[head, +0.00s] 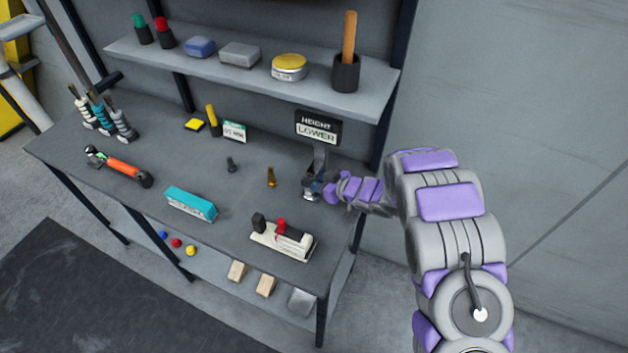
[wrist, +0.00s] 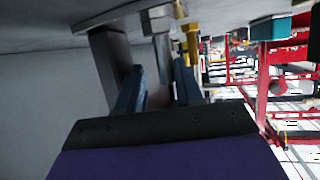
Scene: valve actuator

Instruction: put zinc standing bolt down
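The zinc bolt (head: 310,196) is at the right end of the grey bench, partly hidden by my gripper (head: 318,187). In the wrist view, where the bench top is at the upper edge, the zinc bolt (wrist: 161,48) has its wide head at the bench surface and its shank pointing away from it. My gripper (wrist: 160,68) has its two blue fingers apart, one on each side of the shank, with a visible gap. A brass bolt (head: 271,178) stands to the left, and also shows in the wrist view (wrist: 191,42). A dark bolt (head: 232,164) stands farther left.
A "HEIGHT LOWER" sign (head: 318,128) stands close behind my gripper. A white block with red and black parts (head: 284,241) lies in front. A teal box (head: 191,204) and an orange-handled tool (head: 122,168) are left. A shelf (head: 230,72) overhangs the back.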

